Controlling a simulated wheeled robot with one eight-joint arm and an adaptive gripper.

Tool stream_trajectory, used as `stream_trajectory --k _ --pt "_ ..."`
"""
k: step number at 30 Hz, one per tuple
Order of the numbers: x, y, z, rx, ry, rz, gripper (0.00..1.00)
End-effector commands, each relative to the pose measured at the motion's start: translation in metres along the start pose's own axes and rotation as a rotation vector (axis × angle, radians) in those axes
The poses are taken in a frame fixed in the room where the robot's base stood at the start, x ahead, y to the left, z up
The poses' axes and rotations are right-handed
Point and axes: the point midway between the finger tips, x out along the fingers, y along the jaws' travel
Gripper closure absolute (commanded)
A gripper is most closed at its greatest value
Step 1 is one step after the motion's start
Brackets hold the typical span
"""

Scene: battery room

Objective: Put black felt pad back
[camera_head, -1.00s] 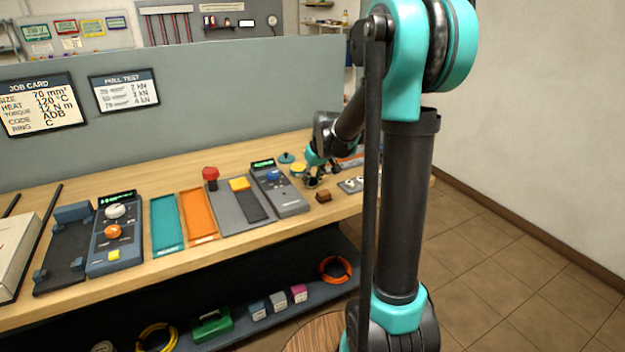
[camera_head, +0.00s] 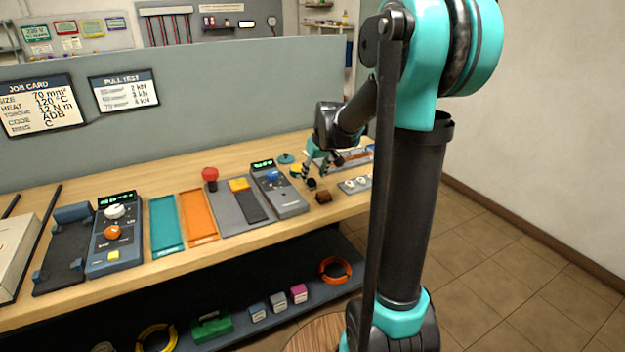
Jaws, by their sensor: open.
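My gripper (camera_head: 318,168) is at the far right part of the workbench, low over the bench top, and looks open. It is small and partly dark against the things behind it. A small black round thing (camera_head: 312,183) shows just below it, between the grey tester and a brown block (camera_head: 323,197). It may be the black felt pad or part of a finger; I cannot tell which. A yellow round thing (camera_head: 296,171) is partly hidden at the left of the gripper. No place for the pad can be made out for certain.
A grey tester with a blue knob (camera_head: 273,176), a grey press with a red knob (camera_head: 210,174), and orange (camera_head: 199,217) and teal trays (camera_head: 166,226) stand left of the gripper. A small plate with white round parts (camera_head: 353,185) lies right, partly behind my arm.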

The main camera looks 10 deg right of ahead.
Motion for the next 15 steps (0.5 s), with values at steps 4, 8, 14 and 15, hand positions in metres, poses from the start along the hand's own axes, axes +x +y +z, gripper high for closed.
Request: stream_trajectory --k 4,8,14,15 --pt "-0.031 0.000 0.001 0.002 0.000 0.000 0.53" --pt "-0.056 0.000 0.001 0.002 0.000 0.000 0.53" --pt "-0.079 0.000 0.000 0.001 0.000 0.000 0.53" --pt "-0.081 0.000 0.000 0.001 0.000 0.000 0.53"
